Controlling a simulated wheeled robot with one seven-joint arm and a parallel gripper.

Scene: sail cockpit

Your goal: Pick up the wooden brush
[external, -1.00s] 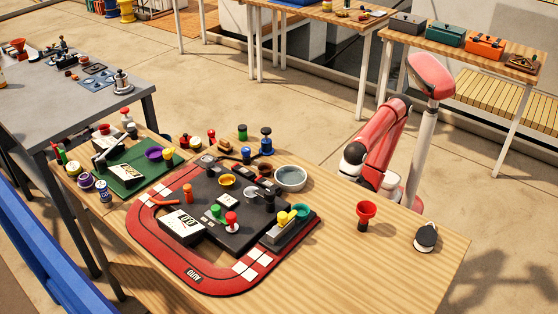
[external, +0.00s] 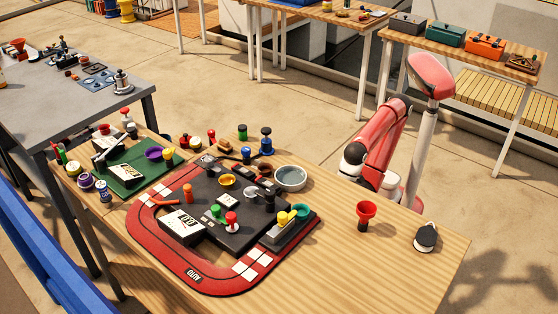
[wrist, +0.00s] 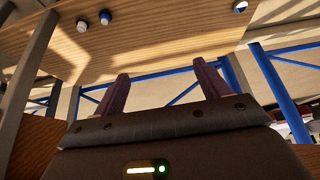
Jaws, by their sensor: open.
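A small brown object with a dark part, likely the wooden brush (external: 226,147), lies near the back edge of the wooden table in the external view. It is too small there to be sure. My gripper (wrist: 163,87) shows in the wrist view with its two fingers spread apart and nothing between them. In the external view my arm is folded behind the table's far edge, and the gripper end is hidden. The brush cannot be made out in the wrist view.
The wooden table (external: 345,270) holds a red-rimmed board (external: 150,240) crowded with knobs and blocks. A round grey dish (external: 291,178), a red cup-like piece (external: 365,212) and a black-and-white piece (external: 426,237) stand nearby. The table's front right is mostly clear.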

